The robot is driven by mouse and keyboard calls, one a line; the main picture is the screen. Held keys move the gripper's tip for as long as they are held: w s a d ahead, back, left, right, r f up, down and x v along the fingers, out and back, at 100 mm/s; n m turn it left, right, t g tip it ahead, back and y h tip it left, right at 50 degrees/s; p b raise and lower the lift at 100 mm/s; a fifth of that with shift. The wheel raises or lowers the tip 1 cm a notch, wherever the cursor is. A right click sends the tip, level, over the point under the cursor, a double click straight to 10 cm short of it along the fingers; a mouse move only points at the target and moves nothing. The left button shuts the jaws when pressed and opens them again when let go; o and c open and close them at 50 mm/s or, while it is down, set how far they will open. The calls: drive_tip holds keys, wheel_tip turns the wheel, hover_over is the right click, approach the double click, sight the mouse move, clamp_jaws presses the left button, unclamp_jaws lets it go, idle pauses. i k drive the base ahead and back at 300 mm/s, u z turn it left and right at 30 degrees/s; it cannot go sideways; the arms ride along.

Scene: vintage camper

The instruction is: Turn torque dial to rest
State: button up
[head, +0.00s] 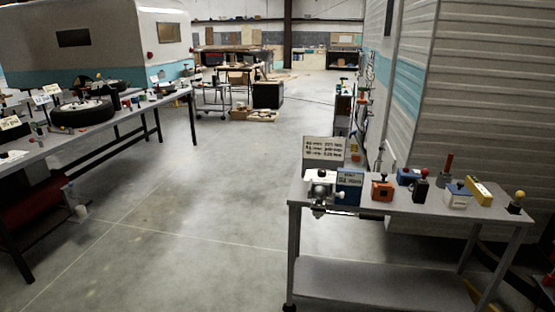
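No dial can be picked out for certain at this size. A silver-white device with a knob (320,189) stands at the left end of the grey workbench (410,206) on the right. A blue box with a pale label (349,185) stands just right of it. A sign with writing (324,149) stands behind them; I cannot read it clearly. My gripper is not in view.
More small knobbed items, including a white-blue box (457,197) and a yellow box (479,191), line the bench. A long table (100,133) with a tire (82,113) stands left. The concrete floor (200,220) between is clear. A trailer wall (490,100) rises behind the bench.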

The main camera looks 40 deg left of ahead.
sight(321, 172)
drive_tip(key=u, duration=0.75)
drive_tip(key=i, duration=0.85)
drive_tip(key=u, duration=0.8)
